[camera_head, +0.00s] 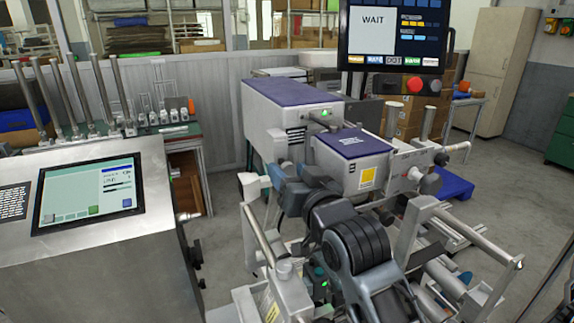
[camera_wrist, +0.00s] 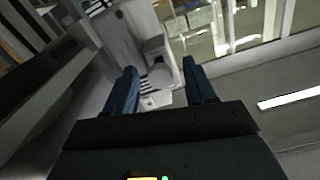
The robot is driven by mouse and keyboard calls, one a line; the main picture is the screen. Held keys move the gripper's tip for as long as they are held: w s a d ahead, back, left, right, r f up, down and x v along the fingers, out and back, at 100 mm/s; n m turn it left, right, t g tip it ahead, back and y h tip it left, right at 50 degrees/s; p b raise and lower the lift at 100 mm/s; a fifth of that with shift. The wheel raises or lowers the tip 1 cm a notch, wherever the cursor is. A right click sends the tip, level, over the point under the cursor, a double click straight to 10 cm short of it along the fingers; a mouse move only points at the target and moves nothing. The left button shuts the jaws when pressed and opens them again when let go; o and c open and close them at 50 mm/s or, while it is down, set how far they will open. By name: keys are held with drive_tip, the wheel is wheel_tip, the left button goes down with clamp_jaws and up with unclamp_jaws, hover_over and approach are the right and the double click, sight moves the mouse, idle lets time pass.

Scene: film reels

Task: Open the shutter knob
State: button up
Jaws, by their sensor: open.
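My gripper (camera_wrist: 159,66) shows in the wrist view with its two blue fingers apart and nothing clamped between them. A pale rounded part (camera_wrist: 161,76) on a light grey housing (camera_wrist: 128,38) appears between and beyond the fingertips. It may be the shutter knob, but I cannot tell for sure, nor whether the fingers touch it. In the head view my dark arm reaches toward the grey machine with purple tops (camera_head: 350,168). Light round knobs (camera_head: 430,183) stick out on the machine's right side.
A metal console with a screen (camera_head: 88,194) stands at the left. A hanging monitor reading WAIT (camera_head: 385,35) is above the machine, with a red button (camera_head: 415,84) below it. A green-topped bench with metal posts (camera_head: 180,130) stands behind left. Pale rails (camera_head: 470,235) crowd the lower right.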

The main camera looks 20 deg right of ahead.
drive_tip(key=shift+w, duration=0.85)
drive_tip(key=shift+c, duration=0.3)
clamp_jaws()
